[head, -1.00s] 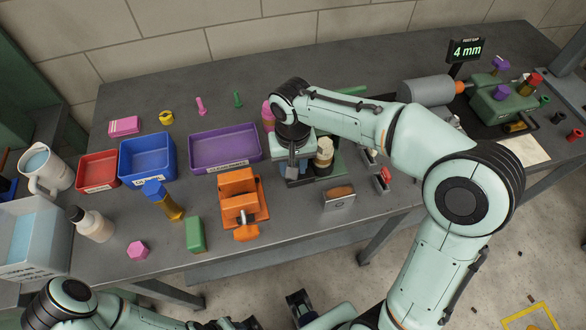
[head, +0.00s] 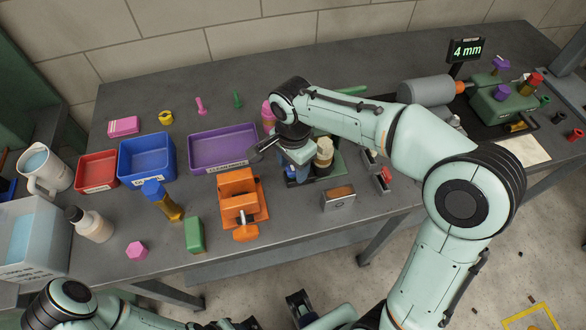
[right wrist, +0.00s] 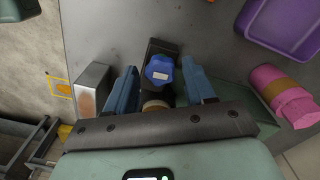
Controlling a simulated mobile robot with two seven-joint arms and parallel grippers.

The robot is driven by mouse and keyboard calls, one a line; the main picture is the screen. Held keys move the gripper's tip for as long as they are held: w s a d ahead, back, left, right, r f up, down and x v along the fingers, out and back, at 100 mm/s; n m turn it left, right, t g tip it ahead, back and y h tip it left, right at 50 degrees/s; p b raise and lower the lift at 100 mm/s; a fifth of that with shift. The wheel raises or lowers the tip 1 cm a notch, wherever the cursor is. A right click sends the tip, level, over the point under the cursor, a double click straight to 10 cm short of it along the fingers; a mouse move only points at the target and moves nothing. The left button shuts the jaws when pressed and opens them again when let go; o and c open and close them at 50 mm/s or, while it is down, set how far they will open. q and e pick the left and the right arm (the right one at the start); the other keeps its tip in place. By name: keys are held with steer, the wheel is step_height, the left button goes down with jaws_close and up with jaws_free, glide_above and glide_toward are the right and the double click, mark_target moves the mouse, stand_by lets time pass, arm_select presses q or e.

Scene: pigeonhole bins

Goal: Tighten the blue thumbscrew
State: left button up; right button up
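The blue thumbscrew (right wrist: 159,70) shows in the right wrist view as a lobed blue knob with a pale label, on a dark block (right wrist: 158,48). My right gripper (right wrist: 160,84) is open, one blue finger on each side of the knob, with gaps on both sides. In the head view my right gripper (head: 296,172) is low over the green-based fixture (head: 334,165), and its hand and arm hide the thumbscrew. My left arm (head: 75,300) is low at the left; its gripper is not clear at the bottom edge.
An orange clamp (head: 240,203), a purple bin (head: 222,148) and a silver block (head: 338,200) stand close to the fixture. A pink bottle (right wrist: 283,95) is beside the right gripper. A display (head: 467,50) reads 4 mm.

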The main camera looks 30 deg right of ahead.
mark_target(293, 168)
step_height(293, 168, up, 6)
steer(key=p, duration=0.4)
steer(key=shift+w+r, duration=0.1)
arm_select(q)
steer(key=r, duration=0.1)
steer(key=w+r, duration=0.1)
steer(key=r, duration=0.1)
steer(key=w+r, duration=0.1)
steer(key=r, duration=0.1)
steer(key=shift+w, duration=0.2)
steer(key=shift+f, duration=0.1)
steer(key=w+r+p, duration=0.2)
steer(key=r, duration=0.1)
steer(key=shift+t+p, duration=0.3)
steer(key=shift+p, duration=0.05)
arm_select(e)
step_height(293, 168, up, 13)
steer(key=shift+r, duration=0.1)
